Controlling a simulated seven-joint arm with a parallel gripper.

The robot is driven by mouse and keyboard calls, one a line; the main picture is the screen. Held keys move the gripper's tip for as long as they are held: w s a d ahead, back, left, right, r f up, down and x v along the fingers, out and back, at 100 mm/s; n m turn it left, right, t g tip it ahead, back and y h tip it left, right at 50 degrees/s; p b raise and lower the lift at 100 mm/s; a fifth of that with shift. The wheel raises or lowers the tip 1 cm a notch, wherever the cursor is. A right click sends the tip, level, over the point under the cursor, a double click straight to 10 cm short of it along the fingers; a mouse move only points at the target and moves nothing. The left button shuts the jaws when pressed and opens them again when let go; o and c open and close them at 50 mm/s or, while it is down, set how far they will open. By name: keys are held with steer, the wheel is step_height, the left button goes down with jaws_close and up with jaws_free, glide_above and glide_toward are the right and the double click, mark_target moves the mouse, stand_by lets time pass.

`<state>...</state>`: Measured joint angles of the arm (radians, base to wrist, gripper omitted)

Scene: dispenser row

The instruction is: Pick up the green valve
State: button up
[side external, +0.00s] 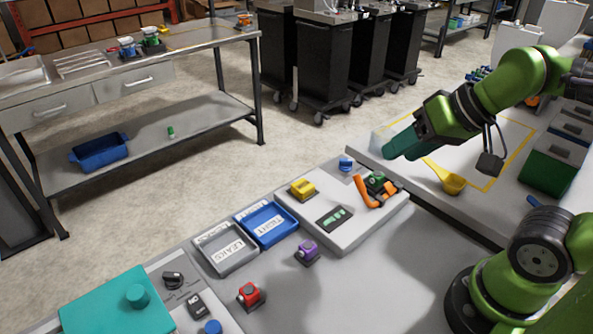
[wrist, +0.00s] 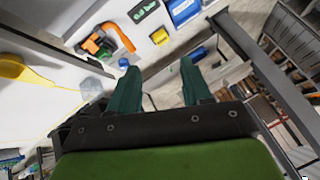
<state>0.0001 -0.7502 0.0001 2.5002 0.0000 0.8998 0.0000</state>
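The green valve (side external: 376,182) sits on the pale raised panel (side external: 350,235), against an orange curved part (side external: 370,192). In the wrist view the green valve (wrist: 105,50) is at the upper left, beside the orange part. My gripper (side external: 392,149) is in the air above and to the right of the valve, apart from it. In the wrist view my gripper (wrist: 158,72) has its two teal fingers spread, with nothing held between them. The fingers do not straddle the valve, which lies beyond and left of the left fingertip.
A yellow scoop (side external: 445,177) lies on the bench right of the panel. Purple (side external: 307,251) and red (side external: 250,294) valves stand left.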

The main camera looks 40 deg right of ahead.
steer(key=o, duration=0.4)
steer(key=n+g+h, duration=0.2)
steer(key=n+g, duration=0.2)
steer(key=g, duration=0.3)
glide_above(375, 173)
steer(key=f, duration=0.2)
step_height(375, 173, down, 16)
